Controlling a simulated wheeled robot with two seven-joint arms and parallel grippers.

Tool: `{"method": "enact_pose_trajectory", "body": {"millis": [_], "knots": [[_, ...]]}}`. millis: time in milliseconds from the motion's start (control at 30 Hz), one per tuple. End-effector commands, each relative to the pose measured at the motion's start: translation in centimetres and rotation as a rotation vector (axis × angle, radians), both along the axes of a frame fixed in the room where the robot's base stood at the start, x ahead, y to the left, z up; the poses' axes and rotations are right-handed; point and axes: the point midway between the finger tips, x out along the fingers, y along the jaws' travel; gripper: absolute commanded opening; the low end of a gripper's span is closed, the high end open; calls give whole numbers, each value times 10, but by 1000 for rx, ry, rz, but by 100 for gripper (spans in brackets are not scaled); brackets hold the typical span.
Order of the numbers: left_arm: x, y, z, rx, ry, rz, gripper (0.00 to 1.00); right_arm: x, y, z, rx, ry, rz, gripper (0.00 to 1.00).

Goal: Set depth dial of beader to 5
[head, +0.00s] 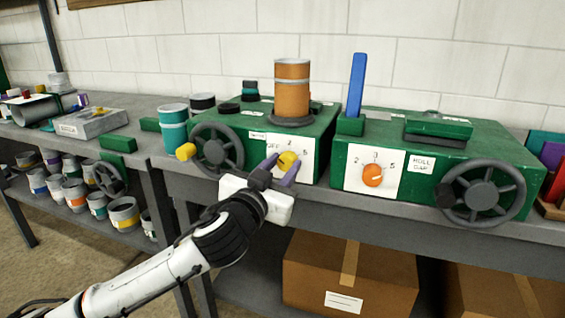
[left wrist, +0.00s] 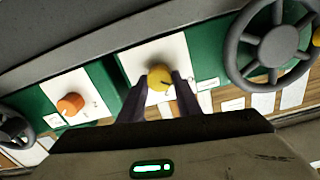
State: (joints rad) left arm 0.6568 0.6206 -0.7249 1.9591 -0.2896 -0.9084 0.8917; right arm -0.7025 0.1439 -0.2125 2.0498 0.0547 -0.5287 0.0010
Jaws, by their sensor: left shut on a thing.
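The left green machine (head: 323,127) carries a white dial plate (head: 308,157) marked OFF, 2 and 5, with a yellow dial (head: 289,160) on it. My left gripper (head: 279,168) is shut on the yellow dial, one purple-grey finger on each side. The left wrist view also shows the yellow dial (left wrist: 159,77) between the fingertips (left wrist: 157,88). The dial's pointer is too small to read for sure. The right green machine has an orange dial (head: 372,175) on a plate marked 2, 3, 5, beside a label reading ROLL GAP (head: 422,166). My right gripper is not in view.
A dark handwheel with a yellow knob (head: 186,151) sits just left of the yellow dial; another handwheel (head: 481,193) is at the right. An orange cylinder (head: 292,88) and a blue lever (head: 356,86) stand above. Cardboard boxes (head: 350,276) sit below the bench.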

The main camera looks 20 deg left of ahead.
Motion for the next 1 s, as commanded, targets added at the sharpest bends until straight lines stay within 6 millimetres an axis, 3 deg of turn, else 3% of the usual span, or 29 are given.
{"method": "enact_pose_trajectory", "body": {"millis": [300,1000], "knots": [[0,0,3,266,-4,1,8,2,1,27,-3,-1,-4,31],[0,-2,3,935,-29,0,8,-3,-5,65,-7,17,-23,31]]}}
